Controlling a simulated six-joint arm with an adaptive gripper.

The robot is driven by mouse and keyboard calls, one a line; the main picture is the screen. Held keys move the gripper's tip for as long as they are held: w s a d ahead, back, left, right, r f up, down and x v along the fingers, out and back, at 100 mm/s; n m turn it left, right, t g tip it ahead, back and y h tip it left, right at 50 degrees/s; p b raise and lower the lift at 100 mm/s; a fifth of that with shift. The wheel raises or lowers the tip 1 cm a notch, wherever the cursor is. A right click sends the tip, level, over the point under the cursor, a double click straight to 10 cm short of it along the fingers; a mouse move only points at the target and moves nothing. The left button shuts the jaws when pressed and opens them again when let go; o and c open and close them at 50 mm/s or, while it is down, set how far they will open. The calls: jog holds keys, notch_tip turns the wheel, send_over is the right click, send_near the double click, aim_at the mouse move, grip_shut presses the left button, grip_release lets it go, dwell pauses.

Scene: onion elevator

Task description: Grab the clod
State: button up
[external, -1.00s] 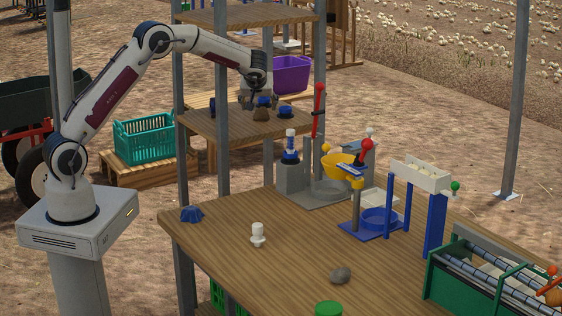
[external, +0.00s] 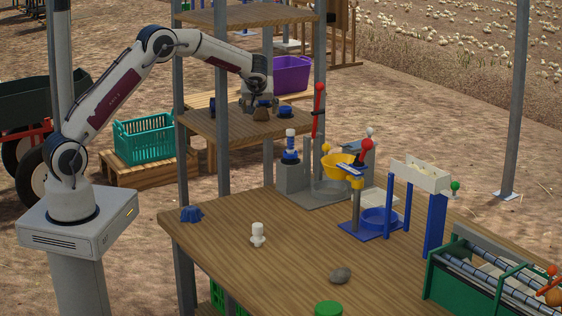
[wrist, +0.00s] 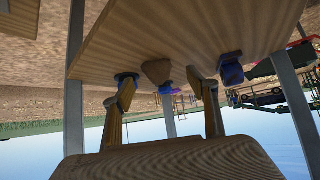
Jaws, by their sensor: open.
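The clod (external: 262,113), a brown tapered lump, sits on the middle wooden shelf between blue items. It also shows in the wrist view (wrist: 156,72), between my two fingers in the picture and a little beyond their tips. My gripper (external: 259,103) is just above the shelf at the clod, and in the external view it hides the clod's upper part. In the wrist view my gripper (wrist: 164,82) has its fingers wide apart with nothing clamped between them. Whether a finger touches the clod cannot be told.
A blue item (external: 285,112) stands close right of the clod. Shelf posts (external: 222,130) and an upper shelf (external: 245,14) border the space. A red-handled lever (external: 318,108) rises at the shelf's right. A grey-brown stone (external: 340,275) lies on the large table (external: 290,255).

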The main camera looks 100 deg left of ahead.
aim_at(261, 113)
jog(key=shift+w+x, duration=0.2)
jog(key=shift+x, duration=2.4)
jog(key=shift+a+r, duration=0.15)
jog(key=c, duration=1.3)
